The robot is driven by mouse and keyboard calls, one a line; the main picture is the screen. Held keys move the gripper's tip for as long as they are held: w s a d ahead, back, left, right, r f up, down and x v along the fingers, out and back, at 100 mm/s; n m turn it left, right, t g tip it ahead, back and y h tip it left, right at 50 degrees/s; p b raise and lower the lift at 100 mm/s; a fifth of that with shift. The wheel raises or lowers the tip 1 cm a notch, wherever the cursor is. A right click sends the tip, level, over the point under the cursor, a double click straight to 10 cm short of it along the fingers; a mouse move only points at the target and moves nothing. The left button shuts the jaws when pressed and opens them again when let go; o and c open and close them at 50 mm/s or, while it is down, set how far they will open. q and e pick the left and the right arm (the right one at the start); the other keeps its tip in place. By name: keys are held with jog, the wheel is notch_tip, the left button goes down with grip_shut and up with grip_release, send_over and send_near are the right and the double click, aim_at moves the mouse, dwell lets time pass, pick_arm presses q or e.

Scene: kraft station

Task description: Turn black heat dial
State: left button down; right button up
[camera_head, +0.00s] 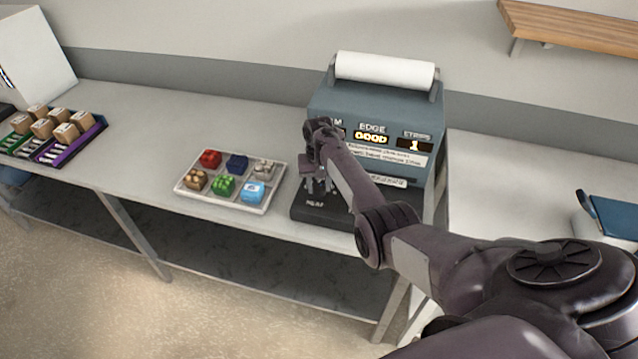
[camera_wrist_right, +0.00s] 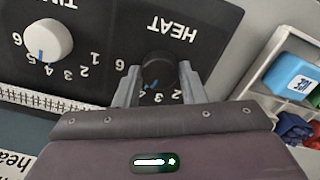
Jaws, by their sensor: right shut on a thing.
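The black heat dial (camera_wrist_right: 158,72) shows in the right wrist view under the word HEAT, with a blue pointer mark near the numbers 3 and 4. My right gripper (camera_wrist_right: 160,88) is shut on the dial, one finger on each side. In the head view my right gripper (camera_head: 318,182) reaches down to the dark front panel (camera_head: 310,212) of the blue-grey machine (camera_head: 380,108); the dial itself is hidden there. A white dial (camera_wrist_right: 48,40) sits beside it in the wrist view. My left gripper is not in view.
A white tray (camera_head: 232,202) with several coloured blocks lies left of the machine; it also shows in the wrist view (camera_wrist_right: 262,75). A purple-edged box (camera_head: 85,140) of tan blocks stands far left. The table (camera_head: 150,125) between them is clear. A wooden shelf (camera_head: 580,35) hangs upper right.

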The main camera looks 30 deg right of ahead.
aim_at(319, 187)
dwell(0.3)
jog(key=o, duration=1)
jog(key=shift+r, duration=0.1)
jog(key=shift+r+p, duration=0.35)
jog(key=shift+p, duration=0.1)
notch_tip(319, 187, up, 2)
jog(key=shift+r+p, duration=0.15)
jog(key=shift+p, duration=1)
notch_tip(319, 187, up, 3)
jog(key=shift+r, duration=0.8)
